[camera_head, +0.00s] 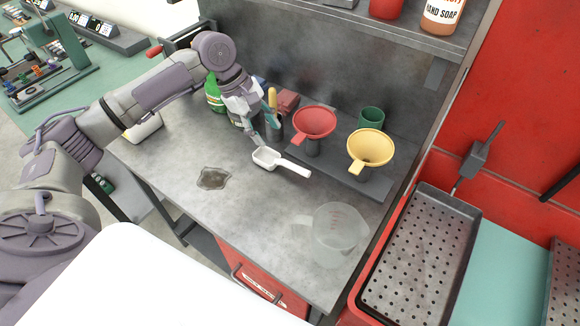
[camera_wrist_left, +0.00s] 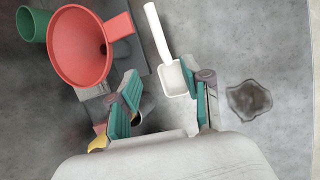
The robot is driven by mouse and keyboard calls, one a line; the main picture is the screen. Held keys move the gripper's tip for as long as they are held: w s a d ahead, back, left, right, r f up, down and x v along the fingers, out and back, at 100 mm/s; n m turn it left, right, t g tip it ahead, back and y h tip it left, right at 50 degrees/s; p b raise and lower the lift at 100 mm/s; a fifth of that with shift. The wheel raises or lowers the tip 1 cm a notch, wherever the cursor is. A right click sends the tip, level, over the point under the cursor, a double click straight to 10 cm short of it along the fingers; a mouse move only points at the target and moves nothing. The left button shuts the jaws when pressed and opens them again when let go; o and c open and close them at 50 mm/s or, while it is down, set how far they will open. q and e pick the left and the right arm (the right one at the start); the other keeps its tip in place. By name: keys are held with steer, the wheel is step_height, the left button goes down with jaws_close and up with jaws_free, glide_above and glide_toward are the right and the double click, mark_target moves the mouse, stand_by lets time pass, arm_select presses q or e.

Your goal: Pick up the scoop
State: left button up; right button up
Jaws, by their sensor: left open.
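The white scoop (camera_head: 267,158) lies on the grey workbench (camera_head: 235,200), its handle pointing right and toward the front. My left gripper (camera_head: 265,135) is open and empty, just behind the scoop's bowl in the head view. In the left wrist view the scoop (camera_wrist_left: 173,78) shows its bowl close to the right-hand finger of my left gripper (camera_wrist_left: 160,86), with the handle running up and away. I cannot tell whether that finger touches the bowl. My right gripper is not in view.
A red funnel (camera_head: 314,122) and a yellow funnel (camera_head: 370,148) stand on a dark rack to the right. A green cup (camera_head: 371,117) is behind them. A clear jug (camera_head: 329,237) stands at the front right. A dark puddle (camera_head: 213,178) lies left of the scoop.

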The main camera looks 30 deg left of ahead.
mark_target(286, 162)
arm_select(q)
steer(key=shift+n, duration=0.3)
steer(key=x, duration=0.3)
steer(key=p+x, duration=0.1)
steer(key=x, duration=0.2)
steer(key=shift+w+a+f, duration=0.1)
steer(key=shift+f, duration=0.25)
steer(key=shift+d+f, duration=0.3)
steer(key=shift+f, duration=0.15)
steer(key=shift+d+f+p, duration=0.2)
steer(key=shift+f+p, duration=0.15)
steer(key=x, duration=0.1)
steer(key=p+x, duration=0.1)
steer(key=x, duration=0.1)
steer(key=shift+d+f, duration=0.25)
steer(key=shift+d, duration=0.05)
steer(key=shift+d+f, duration=0.1)
steer(key=shift+f, duration=0.25)
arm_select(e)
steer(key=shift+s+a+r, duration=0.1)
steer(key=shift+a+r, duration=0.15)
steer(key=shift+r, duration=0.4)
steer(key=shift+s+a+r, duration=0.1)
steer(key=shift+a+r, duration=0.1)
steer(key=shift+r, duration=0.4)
arm_select(q)
steer(key=shift+c, duration=0.2)
jaws_close()
